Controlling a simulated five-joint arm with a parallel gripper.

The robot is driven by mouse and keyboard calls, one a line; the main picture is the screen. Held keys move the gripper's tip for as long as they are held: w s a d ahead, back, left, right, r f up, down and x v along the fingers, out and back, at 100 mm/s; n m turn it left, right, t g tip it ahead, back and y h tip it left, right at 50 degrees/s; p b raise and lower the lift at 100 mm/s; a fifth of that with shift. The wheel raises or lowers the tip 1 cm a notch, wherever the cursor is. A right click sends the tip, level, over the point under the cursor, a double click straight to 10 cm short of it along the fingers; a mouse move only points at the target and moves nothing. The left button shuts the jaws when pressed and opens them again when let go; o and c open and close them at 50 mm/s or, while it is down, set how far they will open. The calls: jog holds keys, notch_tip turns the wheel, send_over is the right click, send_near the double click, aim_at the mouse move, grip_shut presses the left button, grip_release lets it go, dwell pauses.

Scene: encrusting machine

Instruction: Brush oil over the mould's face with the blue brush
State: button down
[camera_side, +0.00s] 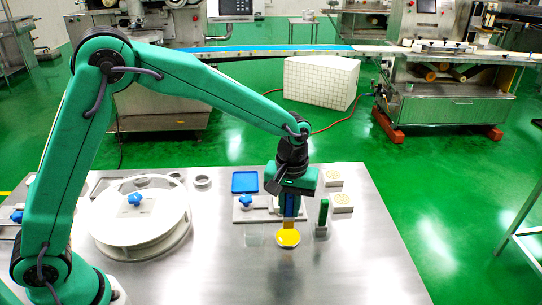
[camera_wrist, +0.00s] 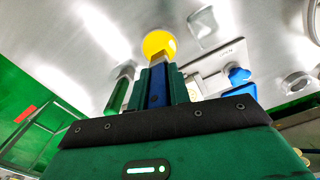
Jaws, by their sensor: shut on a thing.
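My gripper (camera_side: 291,194) points down over the table and is shut on the blue brush (camera_side: 289,207). In the wrist view the brush's blue handle (camera_wrist: 157,88) sits between my fingers (camera_wrist: 162,84). Its lower end is at the yellow oil dish (camera_side: 288,239); I cannot tell whether the bristles touch the oil. The dish also shows in the wrist view (camera_wrist: 160,44). Two pale square blocks with patterned round faces (camera_side: 342,200) (camera_side: 332,177) stand behind to the right. I cannot tell for sure which piece is the mould.
A green-handled tool (camera_side: 323,213) stands upright just right of the dish. A clear container (camera_side: 254,235) is just left. Behind are a plate with a blue knob (camera_side: 246,199) and a blue tray (camera_side: 245,181). A large white disc (camera_side: 140,215) fills the left. The front right table is clear.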

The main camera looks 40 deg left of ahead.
aim_at(290, 198)
jog(key=shift+r, duration=1.75)
jog(key=shift+a+r, duration=0.2)
jog(key=shift+a, duration=0.3)
jog(key=s+a+r+m, duration=0.2)
jog(key=a+r, duration=0.1)
jog(key=a, duration=0.4)
jog(key=s+a+r+m, duration=0.2)
jog(key=a+r+m, duration=0.1)
jog(key=a, duration=0.5)
jog(key=shift+s+r, duration=0.15)
jog(key=shift+s, duration=0.15)
jog(key=shift+d, duration=0.1)
jog(key=w+d+f, duration=0.3)
jog(key=w+d, duration=0.3)
jog(key=w, duration=0.3)
jog(key=shift+w+d, duration=0.2)
